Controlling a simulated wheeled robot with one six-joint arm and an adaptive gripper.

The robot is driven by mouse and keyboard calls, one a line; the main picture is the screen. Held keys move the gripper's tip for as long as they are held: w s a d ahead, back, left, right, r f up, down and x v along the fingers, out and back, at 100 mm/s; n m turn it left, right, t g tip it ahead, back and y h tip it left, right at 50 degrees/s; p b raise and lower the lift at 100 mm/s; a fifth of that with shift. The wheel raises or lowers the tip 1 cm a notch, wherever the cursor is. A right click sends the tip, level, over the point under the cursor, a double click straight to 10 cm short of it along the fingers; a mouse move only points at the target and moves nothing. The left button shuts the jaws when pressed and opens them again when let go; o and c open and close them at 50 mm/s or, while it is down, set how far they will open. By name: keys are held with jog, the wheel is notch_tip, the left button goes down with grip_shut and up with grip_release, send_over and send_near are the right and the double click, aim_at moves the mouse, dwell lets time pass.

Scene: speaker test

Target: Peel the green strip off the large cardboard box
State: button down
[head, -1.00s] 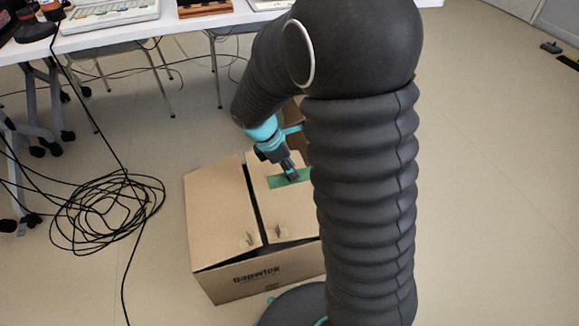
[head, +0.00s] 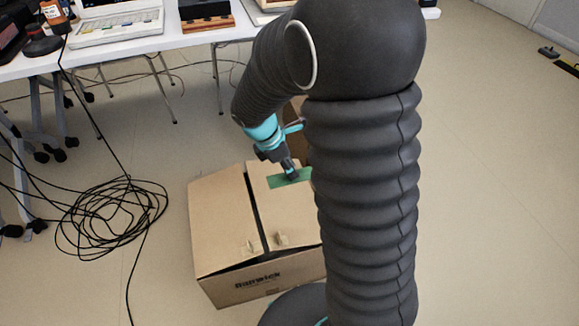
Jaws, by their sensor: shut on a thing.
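The large cardboard box (head: 222,215) stands on the floor in the head view, with a dark gap between its two top flaps. The green strip (head: 277,182) lies across the right flap near its far side. My gripper (head: 291,176) points down at the strip and is shut on it. The strip looks flat on the flap; whether any part is lifted is too small to tell. My arm hides the right side of the box and perhaps the strip's right end.
A white table (head: 130,42) with a laptop (head: 118,22) and other items stands at the back left. A tangle of black cable (head: 110,215) lies on the floor left of the box. Another brown carton shows partly behind my gripper.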

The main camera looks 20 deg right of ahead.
jog(key=shift+r+p, duration=1.4)
jog(key=shift+r, duration=0.55)
